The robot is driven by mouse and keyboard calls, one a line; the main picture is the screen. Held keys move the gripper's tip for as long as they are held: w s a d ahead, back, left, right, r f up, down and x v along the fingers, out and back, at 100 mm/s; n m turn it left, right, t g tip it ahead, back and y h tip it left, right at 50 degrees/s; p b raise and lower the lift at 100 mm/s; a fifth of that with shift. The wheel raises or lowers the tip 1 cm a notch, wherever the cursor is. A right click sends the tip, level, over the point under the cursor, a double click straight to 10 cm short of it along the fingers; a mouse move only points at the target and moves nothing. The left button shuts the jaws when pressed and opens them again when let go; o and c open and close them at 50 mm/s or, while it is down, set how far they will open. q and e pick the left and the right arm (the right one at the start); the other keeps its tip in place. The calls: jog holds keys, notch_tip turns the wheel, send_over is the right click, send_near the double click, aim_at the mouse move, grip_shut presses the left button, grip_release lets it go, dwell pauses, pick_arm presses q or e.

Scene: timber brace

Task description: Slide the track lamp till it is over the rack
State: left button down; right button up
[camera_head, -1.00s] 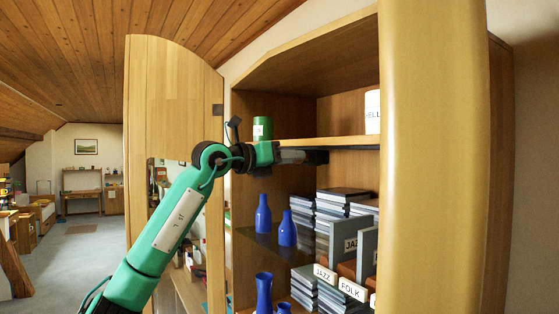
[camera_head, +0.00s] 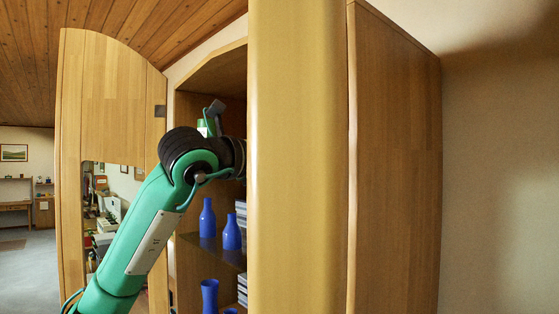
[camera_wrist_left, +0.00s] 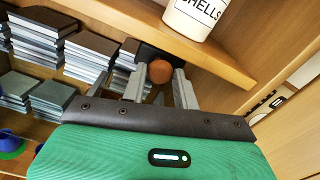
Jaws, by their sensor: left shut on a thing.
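In the left wrist view my left gripper (camera_wrist_left: 158,88) is shut on a small part with a round orange-brown end (camera_wrist_left: 158,69). A dark block (camera_wrist_left: 152,52) sits just behind it at the shelf's edge; this looks like the track lamp, partly hidden by the fingers. In the head view my left arm reaches into the cabinet, and its gripper and the lamp are hidden behind a broad upright wooden panel. Stacks of flat cases (camera_wrist_left: 85,55) lie below the shelf. I cannot tell which part is the rack. My right gripper is not in view.
The upright panel (camera_head: 300,160) blocks much of the cabinet. An arched door (camera_head: 115,100) stands open at left. Blue bottles (camera_head: 207,217) stand on a glass shelf below my arm. A white canister marked SHELLS (camera_wrist_left: 195,15) stands on the wooden shelf (camera_wrist_left: 215,65).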

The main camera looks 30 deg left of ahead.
pick_arm(q)
jog(key=c, duration=1.2)
grip_release()
jog(key=shift+d, duration=0.15)
jog(key=shift+o, duration=0.7)
jog(key=shift+d, duration=0.15)
jog(key=b+v, duration=0.5)
jog(key=v, duration=0.9)
jog(key=shift+w, duration=0.1)
